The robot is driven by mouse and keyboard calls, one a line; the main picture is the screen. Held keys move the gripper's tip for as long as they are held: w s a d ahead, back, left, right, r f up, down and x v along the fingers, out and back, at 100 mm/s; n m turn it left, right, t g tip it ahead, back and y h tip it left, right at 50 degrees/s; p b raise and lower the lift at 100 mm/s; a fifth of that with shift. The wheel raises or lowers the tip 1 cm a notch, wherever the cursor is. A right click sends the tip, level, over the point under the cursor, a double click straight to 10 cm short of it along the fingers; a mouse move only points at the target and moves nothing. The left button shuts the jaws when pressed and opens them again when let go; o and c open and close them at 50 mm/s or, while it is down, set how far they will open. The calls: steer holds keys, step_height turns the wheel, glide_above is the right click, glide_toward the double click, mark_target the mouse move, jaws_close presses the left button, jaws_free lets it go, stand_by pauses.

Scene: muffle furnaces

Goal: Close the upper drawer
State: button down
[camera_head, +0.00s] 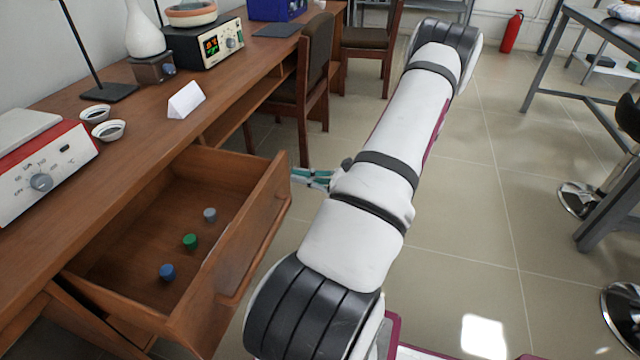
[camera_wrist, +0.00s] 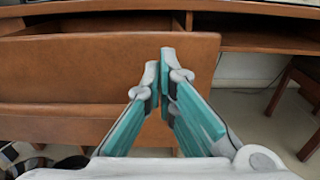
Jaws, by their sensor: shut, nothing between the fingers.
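The upper drawer (camera_head: 215,262) is pulled far out of the wooden desk (camera_head: 150,130). A grey, a green and a blue stopper-like piece lie on its floor. Its front panel also fills much of the wrist view (camera_wrist: 70,68). My gripper (camera_head: 296,175) is shut and empty at the outer face of the drawer front, near its far end. In the wrist view its teal fingers (camera_wrist: 160,62) meet at the tips, close in front of the panel's right part. I cannot tell whether the tips touch the wood.
A chair (camera_head: 300,90) stands beyond the drawer. The floor on the right is open, with stools at the far right.

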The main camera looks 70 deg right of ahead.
mark_target(278, 173)
steer(key=shift+w, duration=1.75)
steer(key=w+a+b, duration=0.1)
steer(key=w+b, duration=0.1)
steer(key=w, duration=2.8)
steer(key=shift+w+a+r, duration=0.1)
steer(key=shift+r, duration=0.05)
